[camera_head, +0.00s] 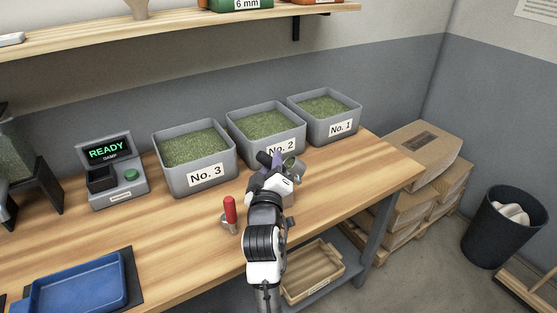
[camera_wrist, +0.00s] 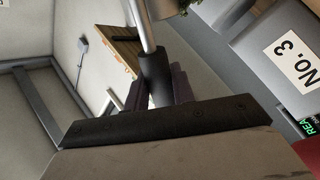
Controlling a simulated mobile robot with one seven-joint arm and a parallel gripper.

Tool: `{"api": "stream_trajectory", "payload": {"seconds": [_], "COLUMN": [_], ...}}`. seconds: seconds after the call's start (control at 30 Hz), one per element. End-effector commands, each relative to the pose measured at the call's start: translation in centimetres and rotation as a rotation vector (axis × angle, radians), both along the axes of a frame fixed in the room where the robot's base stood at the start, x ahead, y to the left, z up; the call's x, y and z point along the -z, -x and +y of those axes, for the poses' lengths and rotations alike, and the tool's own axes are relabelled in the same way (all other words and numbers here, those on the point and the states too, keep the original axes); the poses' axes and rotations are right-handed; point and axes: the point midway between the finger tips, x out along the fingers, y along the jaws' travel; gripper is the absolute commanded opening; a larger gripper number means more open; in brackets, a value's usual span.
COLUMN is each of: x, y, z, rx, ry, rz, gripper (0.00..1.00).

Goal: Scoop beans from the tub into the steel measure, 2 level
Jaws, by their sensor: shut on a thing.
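My gripper (camera_head: 272,163) is shut on the black handle (camera_wrist: 156,75) of a scoop, in front of the No. 2 tub (camera_head: 262,124). The scoop's steel shaft (camera_wrist: 141,25) runs up to a metal bowl (camera_wrist: 162,8), cut off by the wrist view's top edge. I cannot tell how full it is. The No. 3 tub (camera_head: 197,181) and the No. 1 tub (camera_head: 338,128) stand either side; all three hold green beans. The No. 3 tub also shows in the wrist view (camera_wrist: 262,65). I cannot clearly make out the steel measure; my gripper and arm hide part of the bench.
A red-handled tool (camera_head: 230,214) stands on the bench left of my arm. A display unit (camera_head: 112,170) reading READY stands left of No. 3. A blue tray (camera_head: 80,290) lies at front left. Cardboard boxes (camera_head: 420,155) and a black bin (camera_head: 500,230) are right of the bench.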

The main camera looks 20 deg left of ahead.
Motion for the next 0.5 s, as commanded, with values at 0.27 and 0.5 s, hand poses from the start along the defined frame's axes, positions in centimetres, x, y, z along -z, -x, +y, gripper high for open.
{"api": "stream_trajectory", "payload": {"seconds": [0.27,0.5], "x": [1.6,2.8], "y": [0.4,0.7], "z": [1.1,1.9], "rx": [0.000,0.000], "ry": [0.217,0.395], "rz": [-0.079,-0.143], "gripper": [0.00,0.00]}}
